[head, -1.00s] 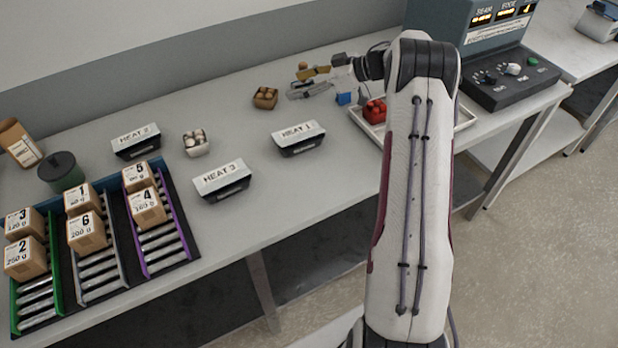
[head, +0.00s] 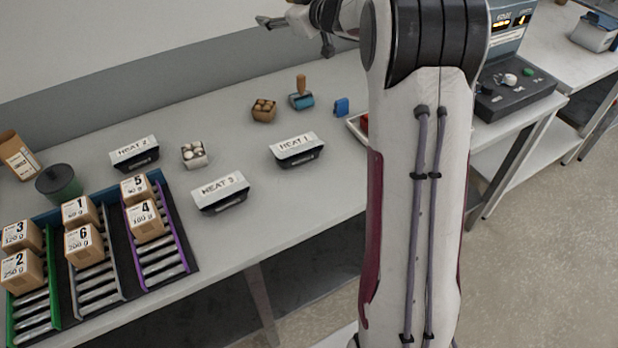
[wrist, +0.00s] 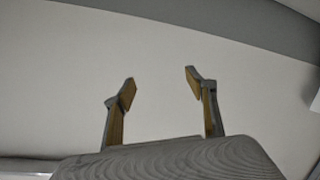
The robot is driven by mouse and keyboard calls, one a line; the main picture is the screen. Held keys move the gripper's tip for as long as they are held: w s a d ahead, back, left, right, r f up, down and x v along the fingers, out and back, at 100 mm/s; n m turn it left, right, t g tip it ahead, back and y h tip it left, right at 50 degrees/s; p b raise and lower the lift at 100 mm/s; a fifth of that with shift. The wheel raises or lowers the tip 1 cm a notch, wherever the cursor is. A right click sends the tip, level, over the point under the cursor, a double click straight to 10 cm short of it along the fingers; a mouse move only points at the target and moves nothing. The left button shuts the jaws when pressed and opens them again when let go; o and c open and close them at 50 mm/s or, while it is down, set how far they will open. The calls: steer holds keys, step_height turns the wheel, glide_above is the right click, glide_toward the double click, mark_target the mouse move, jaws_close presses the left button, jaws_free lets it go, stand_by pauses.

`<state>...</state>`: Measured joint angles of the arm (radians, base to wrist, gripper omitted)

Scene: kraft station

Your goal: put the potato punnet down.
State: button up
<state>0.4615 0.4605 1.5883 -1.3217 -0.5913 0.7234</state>
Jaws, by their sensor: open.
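The potato punnet (head: 264,115), a small brown tray holding several round brown items, stands upright on the table towards the back in the head view. My gripper (head: 268,22) is raised high above the table near the wall, well clear of the punnet and not touching it. In the wrist view my gripper (wrist: 160,80) shows its two fingers spread apart with nothing between them, facing the plain wall. The punnet is not in the wrist view.
A pale punnet (head: 194,158) and black trays labelled HEAT 1 (head: 297,158), HEAT 2 (head: 134,160) and HEAT 3 (head: 222,204) stand nearby. Boxes on rollers fill the left.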

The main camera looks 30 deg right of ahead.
steer(key=s+a+r+m+g+h, duration=0.1)
steer(key=s+a+r+m+h, duration=0.15)
steer(key=s, duration=0.65)
steer(key=s+a+r+m+g+h, duration=0.1)
steer(key=s+a+r+m+h, duration=0.2)
steer(key=s, duration=0.6)
steer(key=s+a+f+g+y, duration=0.1)
steer(key=s+a+f, duration=0.3)
steer(key=s, duration=0.6)
steer(key=s+a+f+g+y, duration=0.1)
steer(key=s+a+f+g, duration=0.2)
steer(key=s, duration=0.8)
steer(key=s+a+f+g+y, duration=0.1)
steer(key=s+a+f+g, duration=0.2)
steer(key=s+a+f, duration=0.4)
steer(key=s, duration=0.4)
steer(key=shift+a+f, duration=0.2)
steer(key=shift+a, duration=0.05)
steer(key=shift+s+y, duration=0.1)
steer(key=shift+y, duration=0.15)
stand_by(2.5)
